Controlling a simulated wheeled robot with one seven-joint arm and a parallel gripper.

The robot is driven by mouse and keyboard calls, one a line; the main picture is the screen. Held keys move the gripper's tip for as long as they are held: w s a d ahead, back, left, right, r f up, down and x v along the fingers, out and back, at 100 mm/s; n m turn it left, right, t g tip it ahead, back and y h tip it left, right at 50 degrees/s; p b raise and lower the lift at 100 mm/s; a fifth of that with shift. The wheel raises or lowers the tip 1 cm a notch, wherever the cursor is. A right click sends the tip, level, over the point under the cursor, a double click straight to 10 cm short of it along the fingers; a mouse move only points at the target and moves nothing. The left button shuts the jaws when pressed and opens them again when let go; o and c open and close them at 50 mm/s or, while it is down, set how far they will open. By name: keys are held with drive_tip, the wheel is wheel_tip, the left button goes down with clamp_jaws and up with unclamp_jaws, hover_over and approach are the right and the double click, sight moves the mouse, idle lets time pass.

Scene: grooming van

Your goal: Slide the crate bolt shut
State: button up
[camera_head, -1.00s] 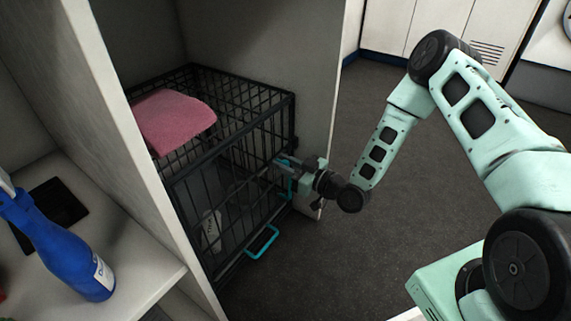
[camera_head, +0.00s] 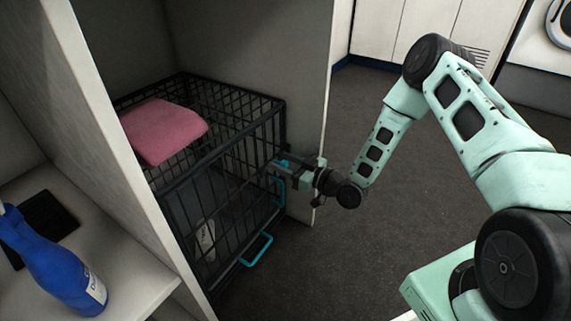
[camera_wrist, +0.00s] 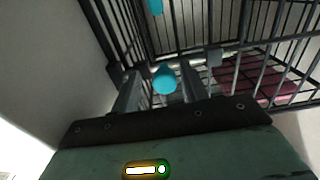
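The black wire crate (camera_head: 228,157) stands in a cabinet bay, its barred front facing the aisle. My gripper (camera_head: 281,168) is at the right part of that front, high up. In the wrist view, my gripper's two fingers (camera_wrist: 162,84) stand apart, on either side of a round cyan knob (camera_wrist: 165,78). Slim gaps show between the knob and the fingers, so they look open around it. A pale metal bolt rod (camera_wrist: 201,62) runs sideways across the bars by the knob. In the head view my gripper covers most of the bolt, and its end is unclear.
A pink folded towel (camera_head: 163,131) lies on top of the crate. A cyan handle (camera_head: 257,250) sticks out low on its front. The cabinet wall (camera_head: 318,110) is close on the right. A blue bottle (camera_head: 55,262) stands on the left shelf. The floor (camera_head: 370,235) is clear.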

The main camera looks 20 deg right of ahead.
drive_tip(key=shift+s, duration=0.1)
drive_tip(key=p+v, duration=0.6)
drive_tip(key=v, duration=1.1)
drive_tip(key=shift+d, duration=0.1)
drive_tip(key=w+a+r+n+g+h+p, duration=0.3)
drive_tip(key=a+r+g+h, duration=0.45)
drive_tip(key=a+r, duration=0.65)
drive_tip(key=s+a+r+m+g+h+p, duration=0.1)
drive_tip(key=s+a+r+g, duration=0.25)
drive_tip(key=s+r, duration=0.75)
drive_tip(key=s+a+r+m+g+h+p, duration=0.15)
drive_tip(key=s+r+g, duration=0.4)
drive_tip(key=s, duration=0.95)
wheel_tip(320, 180, up, 39)
drive_tip(key=t+p, duration=0.2)
drive_tip(key=p, duration=3.5)
drive_tip(key=shift+w+a+p, duration=0.25)
drive_tip(key=shift+w+p, duration=0.15)
drive_tip(key=shift+w, duration=0.1)
